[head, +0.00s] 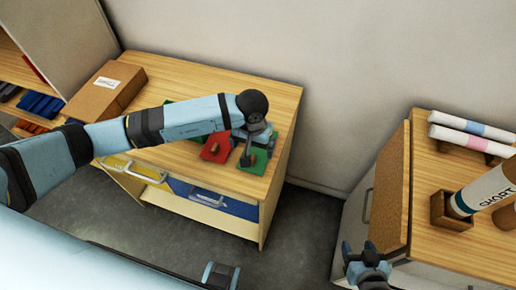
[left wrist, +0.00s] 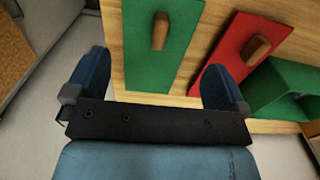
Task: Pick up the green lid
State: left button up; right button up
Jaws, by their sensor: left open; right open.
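The green lid (head: 261,166), a flat panel with a wooden handle, lies on the wooden top of the cabinet near its right end. In the left wrist view the green lid (left wrist: 143,62) shows ahead, with its handle upright in the picture. My left gripper (head: 247,152) is above the lid, partly hiding it. In the left wrist view my left gripper (left wrist: 155,78) is open and empty, its fingertips spread to either side of the lid's lower part. The handle is beyond the fingertips. My right gripper (head: 366,256) is open and empty, beside the right-hand cabinet.
A red lid (head: 216,148) with a wooden handle lies beside the green one. In the left wrist view a green box (left wrist: 288,85) stands past the red lid (left wrist: 232,82). A cardboard box (head: 103,90) is at the left. White tubes (head: 470,124) lie on the right cabinet.

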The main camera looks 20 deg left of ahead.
aim_at(254, 155)
pick_arm(q)
notch_tip(254, 155, down, 4)
jog(key=shift+s+d+f+p, duration=0.1)
jog(key=shift+d+f+p, duration=0.1)
jog(key=shift+p, duration=0.55)
jog(key=shift+f, duration=0.35)
jog(key=shift+c, duration=0.2)
jog(key=c, duration=0.6)
jog(key=shift+c, duration=0.2)
jog(key=shift+r, duration=0.15)
